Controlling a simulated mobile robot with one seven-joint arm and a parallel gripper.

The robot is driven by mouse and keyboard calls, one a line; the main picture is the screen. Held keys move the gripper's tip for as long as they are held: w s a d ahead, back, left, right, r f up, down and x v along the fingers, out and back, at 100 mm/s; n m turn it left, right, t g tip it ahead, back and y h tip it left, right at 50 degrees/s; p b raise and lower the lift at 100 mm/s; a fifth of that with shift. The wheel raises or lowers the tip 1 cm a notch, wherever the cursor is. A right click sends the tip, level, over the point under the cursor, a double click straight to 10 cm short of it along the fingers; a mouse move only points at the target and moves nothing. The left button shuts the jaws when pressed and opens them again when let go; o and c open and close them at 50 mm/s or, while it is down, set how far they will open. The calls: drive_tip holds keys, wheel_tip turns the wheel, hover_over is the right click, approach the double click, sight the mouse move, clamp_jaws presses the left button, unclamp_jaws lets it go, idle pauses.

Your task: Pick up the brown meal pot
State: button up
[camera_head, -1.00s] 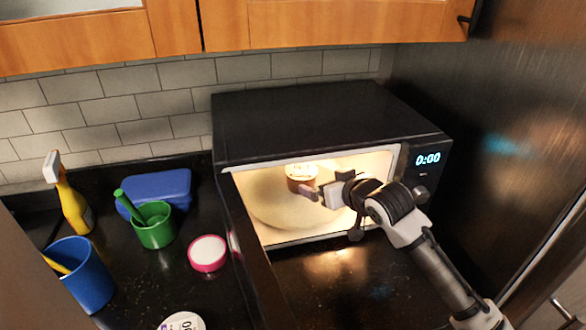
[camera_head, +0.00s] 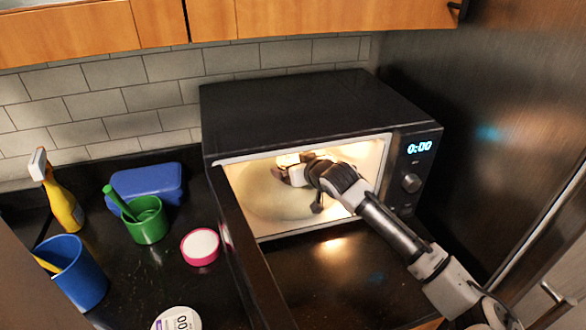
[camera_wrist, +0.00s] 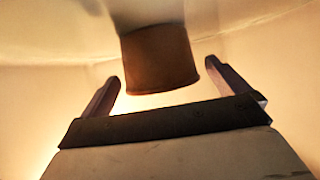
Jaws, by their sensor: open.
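The brown meal pot (camera_wrist: 158,60) is inside the lit microwave (camera_head: 300,105). In the wrist view it shows at the top centre, between the two fingertips, with a visible gap on each side. My gripper (camera_wrist: 158,78) is open and reaches into the microwave; in the head view, it (camera_head: 284,173) is at the pot and hides most of it. Neither finger visibly touches the pot. The pot stands over the pale round turntable (camera_head: 255,190).
The microwave door (camera_head: 236,245) hangs open to the left of my arm. On the dark counter to the left are a pink-rimmed white tub (camera_head: 200,246), a green cup (camera_head: 146,222), a blue cup (camera_head: 75,275), a blue box (camera_head: 148,184) and a yellow spray bottle (camera_head: 62,205).

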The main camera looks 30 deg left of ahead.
drive_tip(key=x, duration=0.2)
drive_tip(key=shift+w+a+f, duration=0.1)
drive_tip(key=shift+w+a, duration=0.05)
drive_tip(key=shift+a, duration=0.05)
drive_tip(key=c, duration=1.1)
drive_tip(key=shift+c, duration=0.9)
